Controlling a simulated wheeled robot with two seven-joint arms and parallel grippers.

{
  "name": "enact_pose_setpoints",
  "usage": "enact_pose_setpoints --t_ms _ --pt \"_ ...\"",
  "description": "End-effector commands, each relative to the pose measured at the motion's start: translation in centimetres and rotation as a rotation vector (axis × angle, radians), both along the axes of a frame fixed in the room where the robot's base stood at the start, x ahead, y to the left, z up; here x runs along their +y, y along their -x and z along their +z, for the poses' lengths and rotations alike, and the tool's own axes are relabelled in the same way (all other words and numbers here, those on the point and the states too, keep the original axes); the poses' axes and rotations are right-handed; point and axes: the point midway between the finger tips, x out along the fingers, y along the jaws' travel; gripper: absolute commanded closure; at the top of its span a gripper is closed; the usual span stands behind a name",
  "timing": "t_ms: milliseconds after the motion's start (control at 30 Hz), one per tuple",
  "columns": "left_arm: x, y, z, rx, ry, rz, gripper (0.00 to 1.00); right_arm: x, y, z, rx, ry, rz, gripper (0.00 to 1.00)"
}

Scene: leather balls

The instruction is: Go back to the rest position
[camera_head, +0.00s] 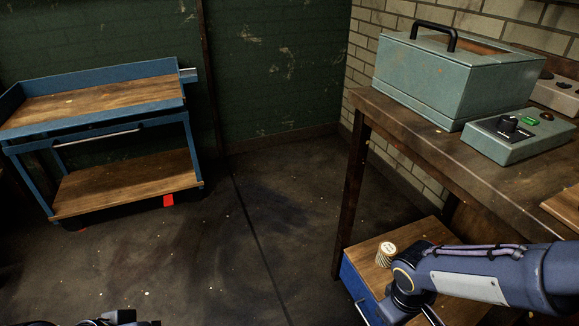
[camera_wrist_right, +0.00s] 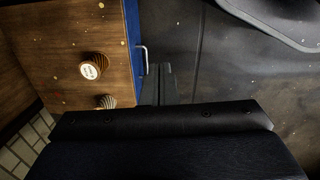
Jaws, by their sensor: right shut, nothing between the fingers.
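My right arm comes in from the right in the head view, bent over a low blue cabinet with a wooden top (camera_head: 405,240). Its gripper is mostly cut off at the bottom edge there. In the right wrist view my right gripper (camera_wrist_right: 161,72) is shut and empty, beside the cabinet's blue front edge and its handle (camera_wrist_right: 144,60). A small round piece with a pale labelled top and striped side (camera_head: 387,253) stands on the cabinet top, apart from the gripper. A dark piece of my left arm or gripper (camera_head: 120,317) shows at the bottom edge; its jaws cannot be made out.
A second striped piece (camera_wrist_right: 106,101) is on the cabinet top, partly hidden. A workbench (camera_head: 470,165) at the right carries a green-grey box (camera_head: 450,85) and a control box (camera_head: 515,140). A blue cart (camera_head: 110,128) stands at the left. The floor between is clear.

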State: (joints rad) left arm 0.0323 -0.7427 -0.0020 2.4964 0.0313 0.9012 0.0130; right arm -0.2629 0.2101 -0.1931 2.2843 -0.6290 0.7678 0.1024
Motion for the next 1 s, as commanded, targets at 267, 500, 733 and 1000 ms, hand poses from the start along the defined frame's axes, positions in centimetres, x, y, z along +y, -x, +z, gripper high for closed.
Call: enact_pose_setpoints --t_ms 267,500,733,1000 --pt "0.0 0.0 0.0 0.000 0.000 0.000 1.00 0.4 4.6 7.6 -0.190 -0.310 -0.345 1.00" --pt "0.0 0.0 0.0 0.000 0.000 0.000 1.00 1.5 7.2 10.9 -0.308 -0.476 -0.486 1.00" --pt "0.0 0.0 0.0 0.000 0.000 0.000 1.00 2.5 8.9 13.0 -0.408 -0.589 -0.564 1.00" --pt "0.0 0.0 7.2 0.000 0.000 0.000 1.00 2.5 8.8 20.0 -0.395 -0.584 -0.558 1.00"
